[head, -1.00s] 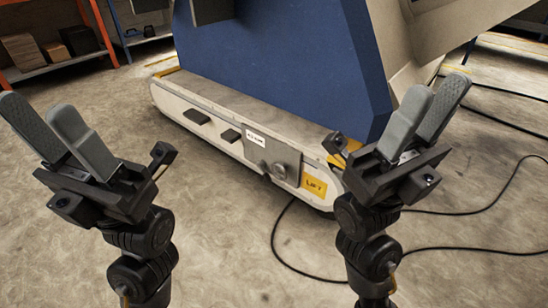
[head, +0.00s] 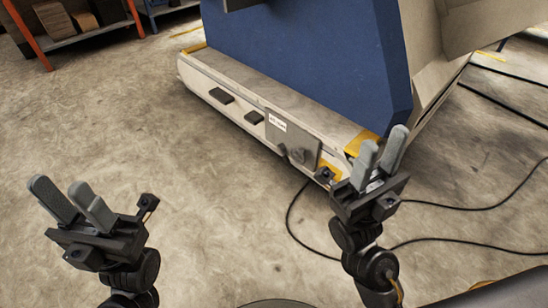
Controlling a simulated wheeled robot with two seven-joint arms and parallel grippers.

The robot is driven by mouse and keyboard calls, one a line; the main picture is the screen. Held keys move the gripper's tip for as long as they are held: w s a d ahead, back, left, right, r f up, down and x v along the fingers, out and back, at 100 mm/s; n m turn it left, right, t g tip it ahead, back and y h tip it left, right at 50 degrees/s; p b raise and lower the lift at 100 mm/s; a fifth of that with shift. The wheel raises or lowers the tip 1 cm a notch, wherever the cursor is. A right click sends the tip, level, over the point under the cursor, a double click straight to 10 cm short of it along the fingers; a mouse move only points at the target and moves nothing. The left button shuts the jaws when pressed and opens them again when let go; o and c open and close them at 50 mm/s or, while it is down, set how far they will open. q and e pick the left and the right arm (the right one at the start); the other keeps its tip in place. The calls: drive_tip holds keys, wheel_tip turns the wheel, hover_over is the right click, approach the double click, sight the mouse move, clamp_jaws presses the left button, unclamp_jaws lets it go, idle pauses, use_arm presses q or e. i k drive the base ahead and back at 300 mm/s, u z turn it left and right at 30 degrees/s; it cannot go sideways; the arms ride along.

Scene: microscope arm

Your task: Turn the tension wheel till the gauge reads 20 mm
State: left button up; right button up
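A round grey knob (head: 298,156), which may be the tension wheel, sits on a grey panel (head: 306,141) on the side of the machine's pale base. A small white label (head: 277,122) is on that panel, too small to read. I cannot make out a gauge reading. My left gripper (head: 72,202) is raised over open floor at the left, its two grey fingers apart and empty. My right gripper (head: 380,155) is in front of the base's right end, with its fingers apart and empty. It partly hides a yellow plate (head: 328,171). Neither gripper touches the knob.
A large blue machine body (head: 310,60) rises from the pale base (head: 235,110). Two dark blocks stick out of the base's side. Black cables (head: 480,207) lie on the floor at the right. Shelves with boxes (head: 85,25) stand at the back left. The floor at left is clear.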

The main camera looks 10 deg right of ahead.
sight(300, 153)
drive_tip(key=u, duration=0.05)
drive_tip(key=i, duration=0.35)
drive_tip(key=z, duration=1.95)
